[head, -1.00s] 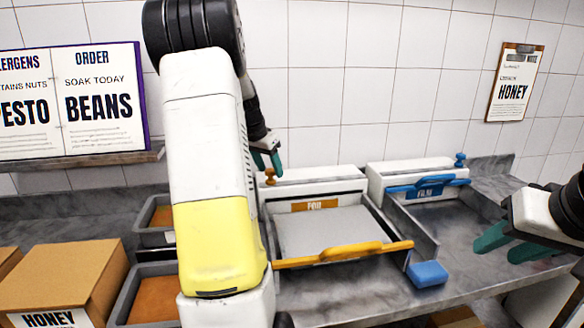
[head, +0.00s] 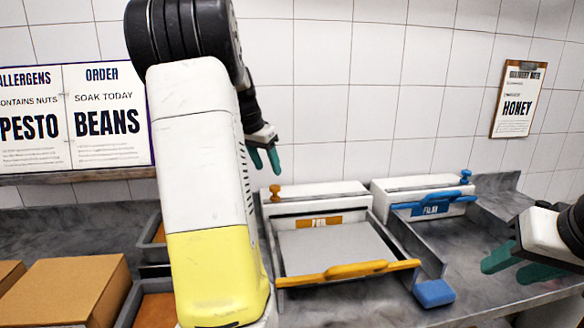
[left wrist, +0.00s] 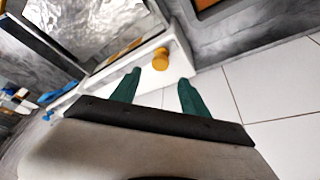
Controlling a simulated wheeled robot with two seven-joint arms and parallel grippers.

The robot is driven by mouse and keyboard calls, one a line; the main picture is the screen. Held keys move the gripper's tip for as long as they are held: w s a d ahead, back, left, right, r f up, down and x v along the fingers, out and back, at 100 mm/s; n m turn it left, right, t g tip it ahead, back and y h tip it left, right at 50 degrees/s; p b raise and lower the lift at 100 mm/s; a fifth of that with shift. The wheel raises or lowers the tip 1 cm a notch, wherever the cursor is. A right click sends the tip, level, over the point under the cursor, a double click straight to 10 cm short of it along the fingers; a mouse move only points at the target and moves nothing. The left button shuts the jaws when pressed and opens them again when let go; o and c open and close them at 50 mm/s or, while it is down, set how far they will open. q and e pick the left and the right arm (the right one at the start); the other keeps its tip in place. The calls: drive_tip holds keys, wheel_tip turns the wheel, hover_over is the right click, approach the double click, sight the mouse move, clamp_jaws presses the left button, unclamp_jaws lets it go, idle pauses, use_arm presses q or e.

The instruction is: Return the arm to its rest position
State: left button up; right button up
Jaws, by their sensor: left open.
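My left gripper (head: 264,160) is open and empty in the head view, its green fingers pointing down in front of the tiled wall. It is above and behind the white foil dispenser (head: 315,196), apart from it. In the left wrist view the two green fingers (left wrist: 156,92) are spread with nothing between them, and the dispenser's orange knob (left wrist: 160,59) shows beyond them. My left arm's white and yellow link fills the left middle of the head view. My right gripper (head: 507,262) is at the right edge, its green fingers apart and empty, over the counter.
The foil tray has an orange handle (head: 348,272). A film dispenser (head: 425,194) with blue parts stands to its right, and a blue block (head: 434,293) lies in front. Cardboard boxes (head: 66,290) and grey bins (head: 152,240) are at left. Signs hang on the wall.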

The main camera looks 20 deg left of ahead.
use_arm(q)
drive_tip(key=s+d+r, duration=0.2)
drive_tip(key=s+d, duration=0.3)
drive_tip(key=d, duration=0.3)
drive_tip(key=s+d+r, duration=0.3)
drive_tip(key=s+d, duration=0.2)
drive_tip(key=d, duration=0.2)
drive_tip(key=s+d+f+n+t+h, duration=0.1)
drive_tip(key=s+d+f, duration=0.3)
drive_tip(key=s+d, duration=0.6)
drive_tip(key=s, duration=0.4)
drive_tip(key=shift+s+d+f+n+t, duration=0.15)
drive_tip(key=shift+d+n+t, duration=0.15)
drive_tip(key=shift+d, duration=0.05)
